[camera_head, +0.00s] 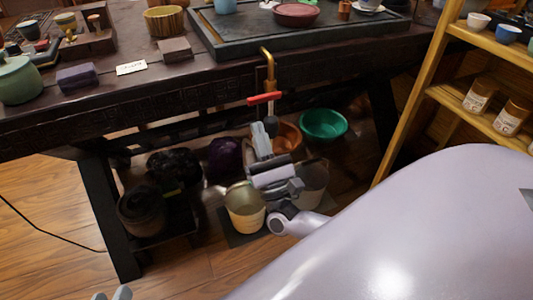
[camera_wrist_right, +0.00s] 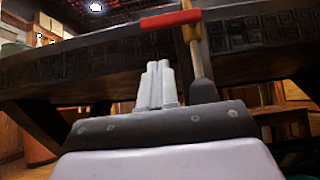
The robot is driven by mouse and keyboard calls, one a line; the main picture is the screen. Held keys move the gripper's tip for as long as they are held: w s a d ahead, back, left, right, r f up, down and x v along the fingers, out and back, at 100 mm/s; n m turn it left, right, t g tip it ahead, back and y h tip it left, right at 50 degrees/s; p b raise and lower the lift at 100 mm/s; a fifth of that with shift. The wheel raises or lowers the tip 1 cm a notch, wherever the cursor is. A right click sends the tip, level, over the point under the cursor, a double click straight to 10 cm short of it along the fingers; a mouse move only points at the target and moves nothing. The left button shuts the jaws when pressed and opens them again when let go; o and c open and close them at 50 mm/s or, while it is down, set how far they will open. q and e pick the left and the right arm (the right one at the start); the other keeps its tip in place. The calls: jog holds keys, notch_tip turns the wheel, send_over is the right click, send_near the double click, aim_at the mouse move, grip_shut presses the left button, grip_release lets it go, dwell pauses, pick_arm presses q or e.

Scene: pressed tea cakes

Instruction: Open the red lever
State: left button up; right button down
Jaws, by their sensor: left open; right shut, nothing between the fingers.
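The red lever (camera_head: 264,99) sits across a brass tap pipe (camera_head: 268,68) at the front edge of the dark table. In the right wrist view the red lever (camera_wrist_right: 172,20) lies level near the top, on the brass pipe. My right gripper (camera_head: 259,130) is shut and empty, below the lever and left of the dark spout (camera_head: 271,125). In the right wrist view its fingers (camera_wrist_right: 157,85) are pressed together, pointing up under the lever with a visible gap. My left gripper (camera_head: 111,294) shows only as open fingertips at the bottom edge; the rest is out of frame.
Under the table stand pale buckets (camera_head: 246,207), a green basin (camera_head: 323,124), an orange-brown bowl (camera_head: 287,137) and dark pots (camera_head: 142,208). A wooden shelf (camera_head: 420,85) stands at right. A tray (camera_head: 235,45) and tea things fill the tabletop.

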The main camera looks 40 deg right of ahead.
aim_at(264, 98)
pick_arm(q)
jog(key=shift+s+a+f+y+p, duration=0.15)
jog(key=shift+a+f+y+p, duration=0.15)
jog(key=shift+a+p, duration=0.15)
pick_arm(e)
jog(key=shift+y, duration=0.3)
jog(key=shift+r, duration=2)
pick_arm(q)
jog(key=shift+a+r, duration=0.1)
jog(key=shift+a, duration=0.05)
